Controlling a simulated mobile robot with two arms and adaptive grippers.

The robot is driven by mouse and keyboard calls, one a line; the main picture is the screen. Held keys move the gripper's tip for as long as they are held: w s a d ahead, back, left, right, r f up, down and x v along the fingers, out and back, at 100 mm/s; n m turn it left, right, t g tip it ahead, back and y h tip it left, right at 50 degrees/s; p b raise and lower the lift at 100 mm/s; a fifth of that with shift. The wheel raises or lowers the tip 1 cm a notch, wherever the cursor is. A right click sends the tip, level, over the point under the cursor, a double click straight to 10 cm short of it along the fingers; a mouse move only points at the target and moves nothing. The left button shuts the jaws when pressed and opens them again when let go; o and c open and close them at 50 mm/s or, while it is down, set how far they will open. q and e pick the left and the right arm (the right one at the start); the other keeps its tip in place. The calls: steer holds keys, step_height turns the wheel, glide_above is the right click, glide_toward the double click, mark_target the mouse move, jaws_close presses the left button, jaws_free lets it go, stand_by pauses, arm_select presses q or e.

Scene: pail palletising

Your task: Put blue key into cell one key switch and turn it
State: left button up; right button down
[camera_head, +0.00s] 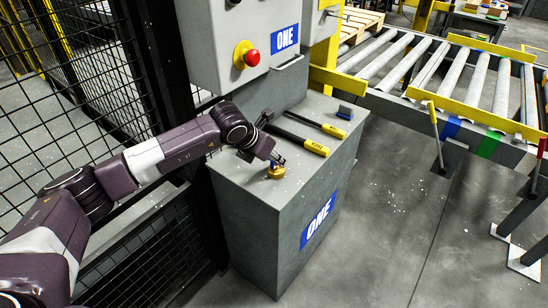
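My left gripper (277,158) is low over the top of the grey cabinet marked ONE (235,188). A grey control box marked ONE (215,50) is above the cabinet. No key switch can be made out clearly. My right gripper is not in view.
Two yellow-and-black tools (308,143) and a small dark blue item (345,112) lie on the cabinet top. A red button on a yellow base (250,57) sticks out of the box. Mesh fencing (105,75) is left, a roller conveyor (430,65) behind right. Floor at right is open.

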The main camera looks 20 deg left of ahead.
arm_select(q)
steer(key=v, duration=1.2)
